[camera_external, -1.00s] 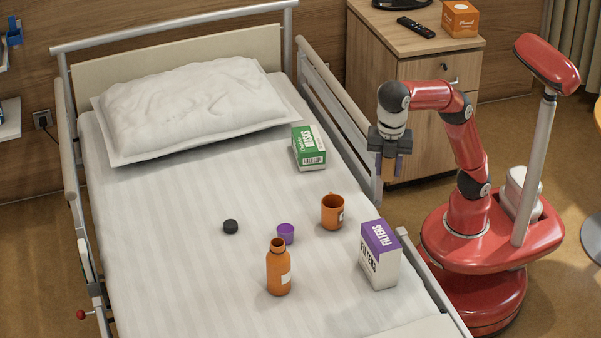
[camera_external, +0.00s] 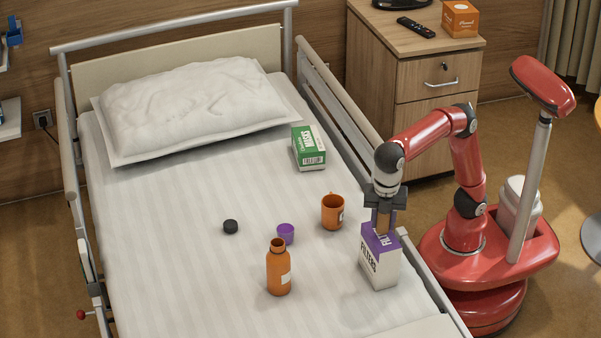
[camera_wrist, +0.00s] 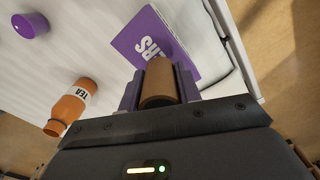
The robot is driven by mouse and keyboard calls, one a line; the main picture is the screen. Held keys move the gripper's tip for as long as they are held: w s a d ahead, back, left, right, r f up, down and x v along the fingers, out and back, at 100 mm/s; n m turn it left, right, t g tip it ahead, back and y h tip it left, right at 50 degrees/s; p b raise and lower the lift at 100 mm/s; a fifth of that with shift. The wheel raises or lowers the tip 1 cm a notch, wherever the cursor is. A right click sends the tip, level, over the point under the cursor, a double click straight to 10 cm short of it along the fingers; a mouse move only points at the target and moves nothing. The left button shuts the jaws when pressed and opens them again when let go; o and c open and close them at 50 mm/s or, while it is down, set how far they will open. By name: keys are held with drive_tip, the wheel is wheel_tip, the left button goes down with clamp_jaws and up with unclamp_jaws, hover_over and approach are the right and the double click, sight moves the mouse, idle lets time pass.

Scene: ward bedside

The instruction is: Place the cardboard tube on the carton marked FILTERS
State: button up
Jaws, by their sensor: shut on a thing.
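The FILTERS carton (camera_external: 380,266), white with a purple top, stands upright on the bed near its right edge. Its purple top also shows in the wrist view (camera_wrist: 134,41). My gripper (camera_external: 384,224) is directly above the carton, pointing down. It is shut on the brown cardboard tube (camera_wrist: 160,80), which sits between the purple fingers in the wrist view. In the external view the tube (camera_external: 383,222) shows just over the carton top. I cannot tell whether its lower end touches the carton.
An orange mug (camera_external: 332,212) stands close to the left of my gripper. A green MASKS carton (camera_external: 309,148) lies nearer the pillow. The bed rail (camera_external: 340,105) runs along the right.

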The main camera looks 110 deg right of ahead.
drive_tip(key=shift+f, duration=0.85)
drive_tip(key=shift+f, duration=0.1)
drive_tip(key=o, duration=0.9)
drive_tip(key=shift+o, duration=0.2)
